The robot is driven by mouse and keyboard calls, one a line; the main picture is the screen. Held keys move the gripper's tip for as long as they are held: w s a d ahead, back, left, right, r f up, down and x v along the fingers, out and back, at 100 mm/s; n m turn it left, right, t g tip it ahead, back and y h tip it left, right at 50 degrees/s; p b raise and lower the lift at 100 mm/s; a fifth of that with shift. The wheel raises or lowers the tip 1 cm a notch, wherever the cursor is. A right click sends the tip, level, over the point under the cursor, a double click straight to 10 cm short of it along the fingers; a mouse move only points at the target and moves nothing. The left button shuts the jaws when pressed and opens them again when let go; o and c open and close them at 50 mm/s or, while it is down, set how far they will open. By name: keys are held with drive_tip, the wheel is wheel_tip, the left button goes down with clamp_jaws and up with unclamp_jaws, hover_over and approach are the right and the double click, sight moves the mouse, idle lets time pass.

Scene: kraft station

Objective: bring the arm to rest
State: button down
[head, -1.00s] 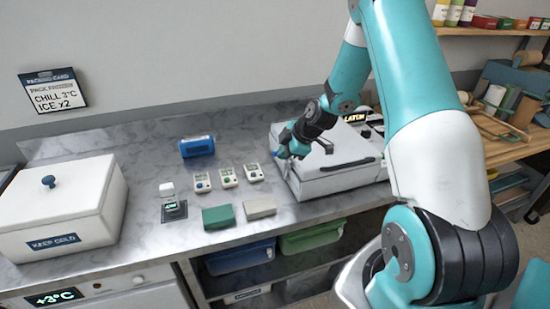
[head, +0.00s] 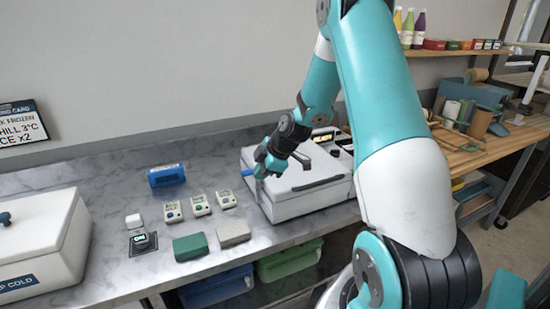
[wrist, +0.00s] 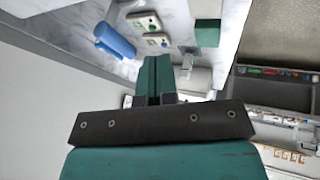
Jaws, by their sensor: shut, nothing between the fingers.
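My gripper (head: 250,172) is above the left edge of the closed grey-white case (head: 310,188) on the steel counter. It is raised over the case and holds nothing. In the wrist view the teal fingers (wrist: 153,62) lie together. The blue-handled part at its tip is small in the head view, so I cannot tell exactly what shows there. My arm bends up and over from the right of the head view.
Several small white devices (head: 200,205), a blue block (head: 166,177), a green block (head: 190,247) and a grey block (head: 233,233) lie on the counter. A white cold box (head: 50,235) stands left. A wooden bench (head: 485,150) is at right.

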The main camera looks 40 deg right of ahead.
drive_tip(key=w+b+v, duration=0.1)
drive_tip(key=b+v, duration=0.1)
drive_tip(key=v, duration=0.6)
drive_tip(key=shift+s+d+r, duration=0.2)
drive_tip(key=shift+r, duration=0.25)
drive_tip(key=s+a+r+m+g+y+b, duration=0.1)
drive_tip(key=s+a+r, duration=0.15)
drive_tip(key=a, duration=0.75)
drive_tip(key=s+a+r+m+g+y+b, duration=0.1)
drive_tip(key=s+a+g, duration=0.15)
drive_tip(key=a, duration=0.75)
drive_tip(key=s+a+m+g, duration=0.1)
drive_tip(key=s+a, duration=0.5)
drive_tip(key=s, duration=0.3)
drive_tip(key=s+a+m+g, duration=0.1)
drive_tip(key=s+a+m, duration=0.1)
drive_tip(key=s+a, duration=0.4)
drive_tip(key=s+b, duration=0.1)
drive_tip(key=s, duration=0.2)
drive_tip(key=shift+f+h, duration=0.25)
drive_tip(key=shift+h, duration=0.05)
